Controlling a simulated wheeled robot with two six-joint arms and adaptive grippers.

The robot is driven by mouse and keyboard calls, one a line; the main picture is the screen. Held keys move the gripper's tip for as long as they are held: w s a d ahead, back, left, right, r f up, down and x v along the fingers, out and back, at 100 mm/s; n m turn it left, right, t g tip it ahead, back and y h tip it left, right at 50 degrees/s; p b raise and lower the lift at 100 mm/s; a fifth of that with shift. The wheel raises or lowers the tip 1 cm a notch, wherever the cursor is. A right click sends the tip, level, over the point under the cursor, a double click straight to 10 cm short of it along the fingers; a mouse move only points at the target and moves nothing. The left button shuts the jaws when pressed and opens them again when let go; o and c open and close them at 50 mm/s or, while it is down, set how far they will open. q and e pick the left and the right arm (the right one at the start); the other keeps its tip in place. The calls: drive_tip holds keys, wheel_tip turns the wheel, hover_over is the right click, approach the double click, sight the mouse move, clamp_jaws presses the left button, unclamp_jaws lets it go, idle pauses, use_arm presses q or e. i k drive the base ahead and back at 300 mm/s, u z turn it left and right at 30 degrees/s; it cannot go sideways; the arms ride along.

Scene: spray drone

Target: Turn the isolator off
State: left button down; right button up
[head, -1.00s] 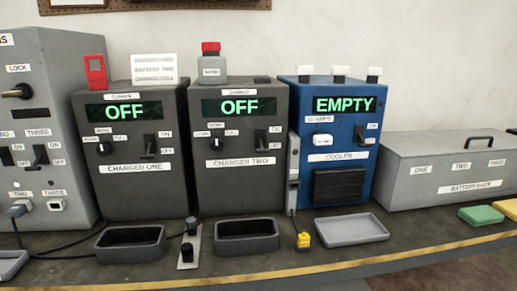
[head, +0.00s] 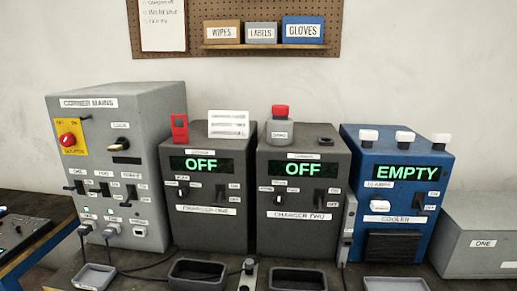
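The isolator is a red rotary knob (head: 67,140) on a yellow plate (head: 82,128) at the upper left of the grey corner mains box (head: 100,155). The plate carries small marks at its top and a label at its bottom, with the word ISOLATOR hard to read. Which way the knob points is too small to tell. A dark and brass lock (head: 119,143) sits to its right under a LOCK label. Several black switches and plugged sockets are below. Neither of my grippers is in view.
Charger one (head: 206,210) and charger two (head: 303,210) both read OFF. The blue cooler (head: 390,215) reads EMPTY. Shallow trays (head: 95,277) and cables lie along the bench front. A pegboard (head: 180,35) hangs above. A separate bench (head: 48,240) stands at left.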

sight(69, 140)
drive_tip(key=u, duration=1.4)
